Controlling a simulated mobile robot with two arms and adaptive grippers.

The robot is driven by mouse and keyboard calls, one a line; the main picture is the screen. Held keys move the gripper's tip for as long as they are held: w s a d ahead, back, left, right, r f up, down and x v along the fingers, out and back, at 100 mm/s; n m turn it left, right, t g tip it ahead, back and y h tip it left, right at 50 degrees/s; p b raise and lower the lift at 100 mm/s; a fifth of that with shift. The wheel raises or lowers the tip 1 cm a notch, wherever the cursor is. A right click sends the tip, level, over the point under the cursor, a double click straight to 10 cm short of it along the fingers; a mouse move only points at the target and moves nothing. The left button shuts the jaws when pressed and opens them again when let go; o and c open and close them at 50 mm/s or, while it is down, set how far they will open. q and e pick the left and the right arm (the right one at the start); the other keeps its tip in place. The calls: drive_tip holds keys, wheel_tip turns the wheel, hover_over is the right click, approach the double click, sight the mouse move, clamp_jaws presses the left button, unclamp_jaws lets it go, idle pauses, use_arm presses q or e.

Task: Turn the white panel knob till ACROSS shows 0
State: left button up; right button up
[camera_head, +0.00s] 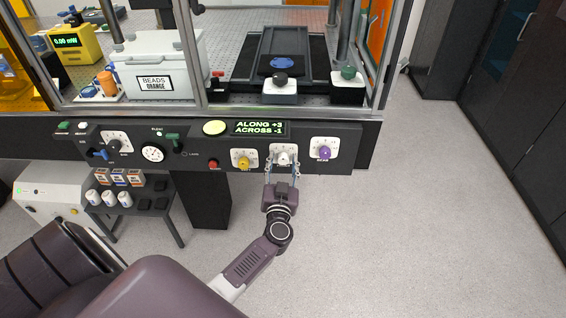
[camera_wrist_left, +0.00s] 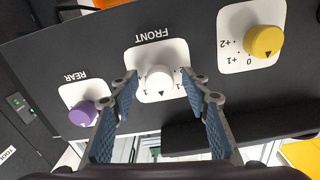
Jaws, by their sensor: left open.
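The white panel knob (camera_head: 284,156) sits on a white plate on the dark front panel, between the yellow and purple knobs. In the left wrist view the white knob (camera_wrist_left: 159,79) is under the label FRONT, its dark pointer mark toward the bottom of the picture. My left gripper (camera_head: 282,163) is open, its fingers on either side of the white knob; in the wrist view the open gripper (camera_wrist_left: 160,84) shows gaps beside the knob. Contact is not clear. The display (camera_head: 262,128) reads ACROSS -1, with an ALONG line above it. My right gripper is not in view.
The yellow knob (camera_head: 244,159) and purple knob (camera_head: 323,151) flank the white one closely. A red button (camera_head: 213,163) is further left. A small rack (camera_head: 126,195) with white containers stands below the panel at left. The floor (camera_head: 400,220) at right is clear.

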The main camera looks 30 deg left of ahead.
use_arm(q)
drive_tip(key=c, duration=1.2)
drive_tip(key=shift+o, duration=0.2)
drive_tip(key=n+p, duration=0.1)
drive_tip(key=n, duration=0.2)
drive_tip(key=shift+n, duration=3)
drive_tip(key=o, duration=1.2)
drive_tip(key=shift+c, duration=0.2)
